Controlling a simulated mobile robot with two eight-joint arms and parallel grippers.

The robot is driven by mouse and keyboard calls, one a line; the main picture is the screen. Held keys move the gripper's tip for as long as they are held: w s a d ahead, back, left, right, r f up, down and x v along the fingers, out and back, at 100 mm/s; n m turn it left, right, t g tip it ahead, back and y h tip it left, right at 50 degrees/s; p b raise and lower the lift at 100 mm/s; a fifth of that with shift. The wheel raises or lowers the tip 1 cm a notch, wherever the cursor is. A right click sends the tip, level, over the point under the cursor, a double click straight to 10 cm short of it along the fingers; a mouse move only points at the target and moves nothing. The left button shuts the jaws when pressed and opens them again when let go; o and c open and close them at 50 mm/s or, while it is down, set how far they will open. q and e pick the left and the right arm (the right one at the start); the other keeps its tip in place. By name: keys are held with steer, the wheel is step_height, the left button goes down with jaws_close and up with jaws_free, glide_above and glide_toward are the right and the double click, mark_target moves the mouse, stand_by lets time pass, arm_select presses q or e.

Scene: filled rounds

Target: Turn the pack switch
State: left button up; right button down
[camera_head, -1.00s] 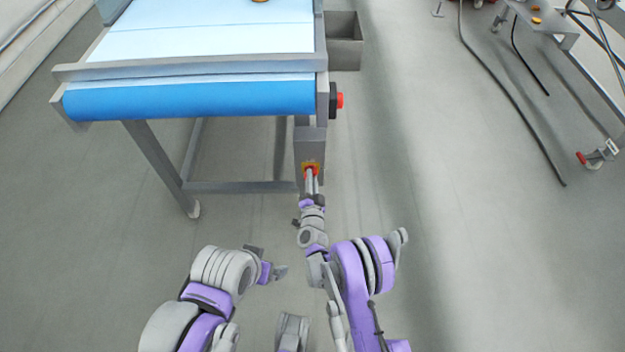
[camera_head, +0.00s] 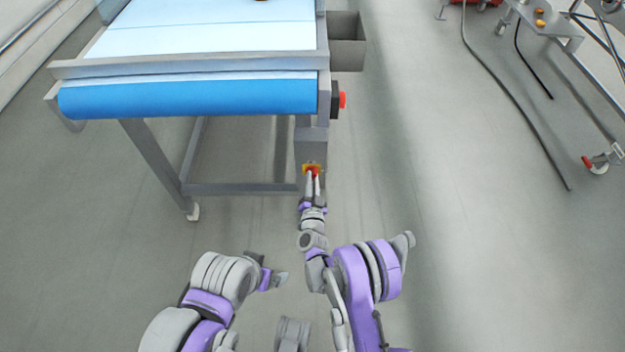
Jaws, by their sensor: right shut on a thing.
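The pack switch (camera_head: 313,168) is a small red knob on a yellow plate, on a grey box (camera_head: 310,147) at the conveyor's near right leg. My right gripper (camera_head: 313,176) reaches up to it and is shut on the red knob, with its fingers covering part of it. The knob's exact angle is too small to tell. My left gripper (camera_head: 281,279) is low in the view, left of my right arm and away from the switch; its jaws are too small and side-on to read.
The conveyor (camera_head: 190,98) with its blue belt stands at the upper left. A red button (camera_head: 342,100) sticks out from its right side, above the switch. A grey bin (camera_head: 346,42) hangs behind it. A cable (camera_head: 510,90) lies on the floor at right. The middle floor is clear.

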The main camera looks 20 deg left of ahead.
steer(key=c, duration=0.9)
jaws_free()
steer(key=shift+o, duration=0.2)
steer(key=shift+s, duration=0.1)
steer(key=b+v, duration=0.4)
steer(key=v, duration=0.6)
steer(key=shift+s, duration=0.35)
steer(key=shift+d, duration=0.1)
